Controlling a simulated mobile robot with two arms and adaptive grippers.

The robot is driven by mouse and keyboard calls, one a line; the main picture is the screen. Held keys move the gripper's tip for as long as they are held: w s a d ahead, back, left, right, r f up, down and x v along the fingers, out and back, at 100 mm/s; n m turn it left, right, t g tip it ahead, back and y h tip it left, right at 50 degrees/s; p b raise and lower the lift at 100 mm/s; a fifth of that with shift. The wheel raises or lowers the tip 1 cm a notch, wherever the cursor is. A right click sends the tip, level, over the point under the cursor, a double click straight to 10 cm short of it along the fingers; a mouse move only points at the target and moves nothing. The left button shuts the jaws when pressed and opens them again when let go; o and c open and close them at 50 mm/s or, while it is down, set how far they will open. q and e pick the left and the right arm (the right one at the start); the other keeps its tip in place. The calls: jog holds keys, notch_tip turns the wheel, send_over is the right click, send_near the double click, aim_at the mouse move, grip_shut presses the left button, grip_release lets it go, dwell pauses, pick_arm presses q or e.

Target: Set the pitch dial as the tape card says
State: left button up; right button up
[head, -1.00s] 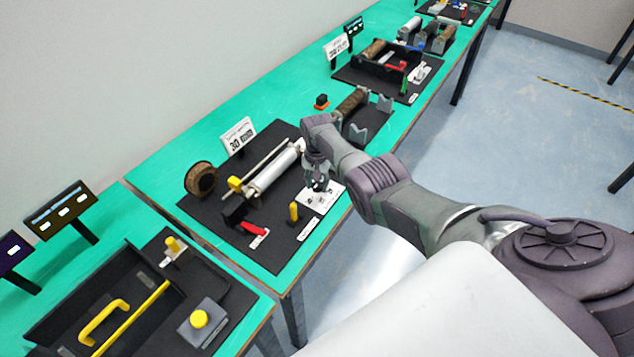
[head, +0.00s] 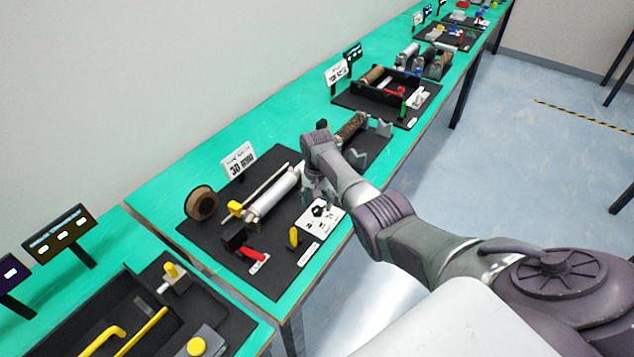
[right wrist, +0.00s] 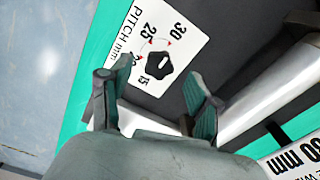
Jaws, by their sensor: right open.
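The pitch dial is a black knob (head: 318,211) on a white plate near the front edge of the black board. In the right wrist view the knob (right wrist: 158,65) sits among the numbers 15 to 30 and small red marks; I cannot tell its exact setting. The tape card (head: 238,162) stands behind the board and shows 30 mm; part of it is in the right wrist view (right wrist: 296,158). My right gripper (head: 320,193) is open and empty beside the dial, its fingers (right wrist: 148,88) apart with the knob beyond their tips. My left gripper is out of view.
A silver roller (head: 272,195), a brown tape roll (head: 201,203), a red lever (head: 252,253) and a yellow peg (head: 293,237) are on the same board (head: 262,277). Other conveyor boards stand along the green table (head: 165,185).

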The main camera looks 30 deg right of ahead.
aim_at(317, 210)
notch_tip(317, 210, up, 9)
dwell(0.3)
jog(key=shift+r, duration=0.1)
